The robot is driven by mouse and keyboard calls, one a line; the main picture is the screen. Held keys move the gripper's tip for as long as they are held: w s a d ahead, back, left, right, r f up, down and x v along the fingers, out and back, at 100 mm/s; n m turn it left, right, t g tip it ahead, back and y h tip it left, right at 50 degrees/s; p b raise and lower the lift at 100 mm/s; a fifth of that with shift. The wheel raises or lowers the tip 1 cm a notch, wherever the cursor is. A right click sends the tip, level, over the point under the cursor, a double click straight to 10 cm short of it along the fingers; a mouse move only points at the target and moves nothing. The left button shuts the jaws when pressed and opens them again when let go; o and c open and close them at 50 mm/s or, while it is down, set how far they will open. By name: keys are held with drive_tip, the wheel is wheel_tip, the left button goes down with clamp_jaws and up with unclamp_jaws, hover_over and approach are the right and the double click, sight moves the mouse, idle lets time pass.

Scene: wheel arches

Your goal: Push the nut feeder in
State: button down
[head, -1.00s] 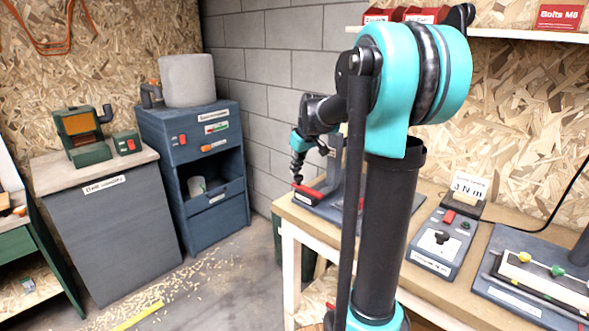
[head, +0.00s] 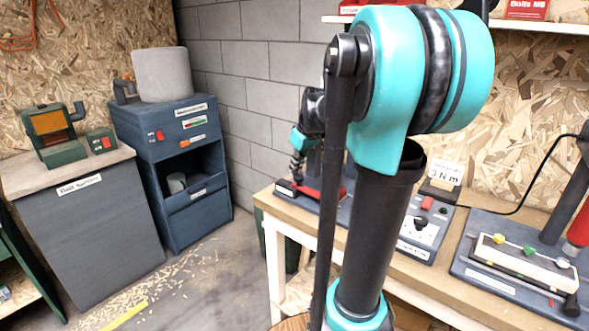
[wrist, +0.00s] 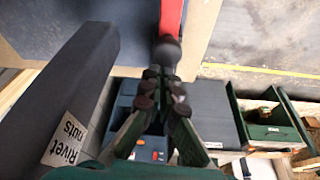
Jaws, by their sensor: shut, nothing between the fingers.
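A red bar (wrist: 171,18) with a dark rounded end (wrist: 167,49) lies just beyond my fingertips in the wrist view. I take it for the nut feeder, but no label on it is readable. In the head view the red bar (head: 327,191) lies low on a dark fixture on the bench, partly hidden by my arm. A dark block labelled "Rivet nuts" (wrist: 66,135) stands to its left in the wrist view. My gripper (wrist: 161,78) is shut and empty; it also shows pointing down in the head view (head: 297,178). I cannot tell whether its tips touch the dark end.
The wooden bench (head: 283,209) also holds a grey control box (head: 422,228) and a rack of coloured-tip tools (head: 522,262). A dark blue cabinet (head: 170,170) and a grey counter (head: 85,225) stand at the left. Open floor with wood chips lies before them.

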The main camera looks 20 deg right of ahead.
drive_tip(key=v, duration=0.4)
drive_tip(key=shift+s+d+r, duration=0.1)
drive_tip(key=shift+s+r, duration=0.05)
drive_tip(key=s+d, duration=0.5)
drive_tip(key=s, duration=0.5)
drive_tip(key=shift+s+d+r, duration=0.15)
drive_tip(key=shift+s+d, duration=0.05)
drive_tip(key=shift+s, duration=0.15)
